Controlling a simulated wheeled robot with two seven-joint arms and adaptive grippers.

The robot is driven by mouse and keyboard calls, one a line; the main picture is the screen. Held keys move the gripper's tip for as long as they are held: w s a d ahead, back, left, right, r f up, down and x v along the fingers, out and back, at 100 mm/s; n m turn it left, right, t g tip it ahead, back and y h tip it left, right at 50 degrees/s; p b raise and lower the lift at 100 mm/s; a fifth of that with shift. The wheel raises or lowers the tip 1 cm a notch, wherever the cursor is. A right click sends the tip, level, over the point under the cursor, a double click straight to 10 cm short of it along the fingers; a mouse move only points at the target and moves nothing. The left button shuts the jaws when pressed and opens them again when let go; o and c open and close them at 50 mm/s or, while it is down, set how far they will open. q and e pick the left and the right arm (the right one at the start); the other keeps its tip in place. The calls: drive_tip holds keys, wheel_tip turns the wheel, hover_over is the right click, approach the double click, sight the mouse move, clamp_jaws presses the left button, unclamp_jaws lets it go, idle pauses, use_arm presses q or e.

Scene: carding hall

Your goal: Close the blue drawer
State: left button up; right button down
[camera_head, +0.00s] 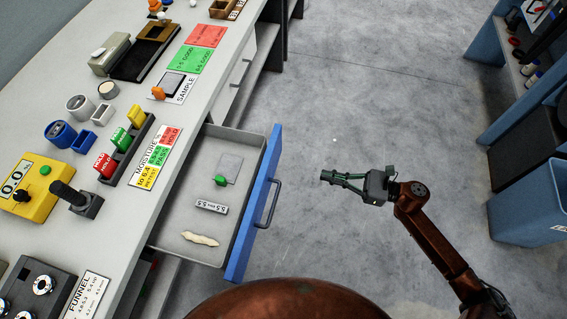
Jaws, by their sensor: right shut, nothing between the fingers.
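The blue drawer (253,203) stands pulled out from the white bench at the left. Its blue front has a dark bar handle (269,203) on the outer side. Inside its grey tray lie a grey square with a green knob (221,181), a small label strip marked 5.5 (211,207) and a pale fibre tuft (200,239). My right gripper (326,176) is shut and empty over the floor, to the right of the drawer front and apart from the handle. It points left toward the drawer. My left gripper is not in view.
The bench top (191,116) carries a yellow meter (31,188), coloured tags and signs. A white closed drawer (240,73) sits farther along. A blue bin (531,205) and shelving stand at the right. The grey floor (370,100) between is clear.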

drive_tip(key=b, duration=0.2)
approach(274, 164)
drive_tip(key=x, duration=0.5)
drive_tip(key=shift+a, duration=0.1)
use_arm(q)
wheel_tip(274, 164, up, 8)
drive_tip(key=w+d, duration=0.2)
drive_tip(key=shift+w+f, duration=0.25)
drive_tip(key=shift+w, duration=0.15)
use_arm(e)
drive_tip(key=shift+x, duration=0.85)
